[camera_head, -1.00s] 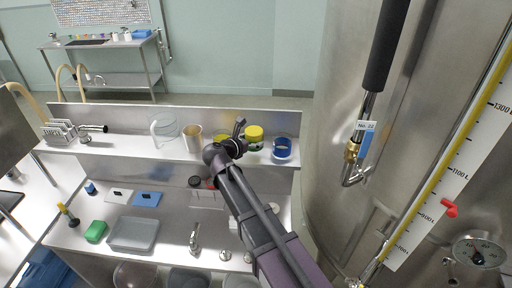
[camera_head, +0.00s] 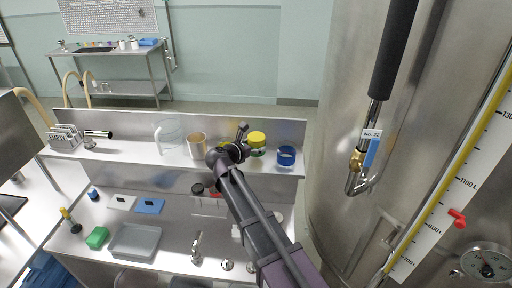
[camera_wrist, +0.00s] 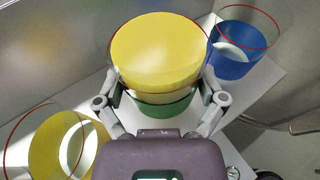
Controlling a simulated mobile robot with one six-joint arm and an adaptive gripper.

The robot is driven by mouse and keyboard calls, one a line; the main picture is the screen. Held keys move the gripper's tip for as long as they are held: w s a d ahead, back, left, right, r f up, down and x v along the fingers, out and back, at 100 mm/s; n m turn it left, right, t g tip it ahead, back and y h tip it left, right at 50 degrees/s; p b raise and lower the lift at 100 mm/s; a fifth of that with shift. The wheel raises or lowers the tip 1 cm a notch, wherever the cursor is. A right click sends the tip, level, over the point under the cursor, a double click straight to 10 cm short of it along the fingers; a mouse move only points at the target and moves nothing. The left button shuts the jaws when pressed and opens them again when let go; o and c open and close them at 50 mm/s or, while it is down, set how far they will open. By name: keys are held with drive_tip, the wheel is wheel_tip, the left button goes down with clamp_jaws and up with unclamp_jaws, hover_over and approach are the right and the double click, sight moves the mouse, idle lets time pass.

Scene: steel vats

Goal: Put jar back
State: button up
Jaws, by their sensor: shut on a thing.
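A jar with a yellow top (camera_head: 257,139) is on or just over the steel shelf, right of my gripper (camera_head: 246,150). In the wrist view the same jar (camera_wrist: 156,50) is clear-sided with a green lower part. My gripper (camera_wrist: 165,92) is shut on it, one finger on each side. The jar looks upright. I cannot tell whether its base touches the shelf (camera_head: 120,150).
A blue-banded jar (camera_head: 286,156) stands close on the right. A yellow-banded jar (camera_wrist: 58,150) is at lower left in the wrist view. A tan jar (camera_head: 197,146) and clear jug (camera_head: 167,134) stand left. A large steel vat (camera_head: 345,100) bounds the right.

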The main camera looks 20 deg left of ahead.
drive_tip(key=shift+f+b, duration=1.3)
drive_tip(key=shift+f, duration=0.15)
drive_tip(key=shift+f, duration=0.2)
drive_tip(key=o, duration=1)
drive_tip(key=shift+r, duration=0.1)
drive_tip(key=shift+r, duration=0.1)
drive_tip(key=shift+s+r, duration=0.1)
drive_tip(key=shift+s, duration=0.1)
drive_tip(key=shift+s+a+r, duration=0.1)
drive_tip(key=shift+s, duration=0.2)
drive_tip(key=p+v, duration=0.3)
drive_tip(key=v, duration=0.8)
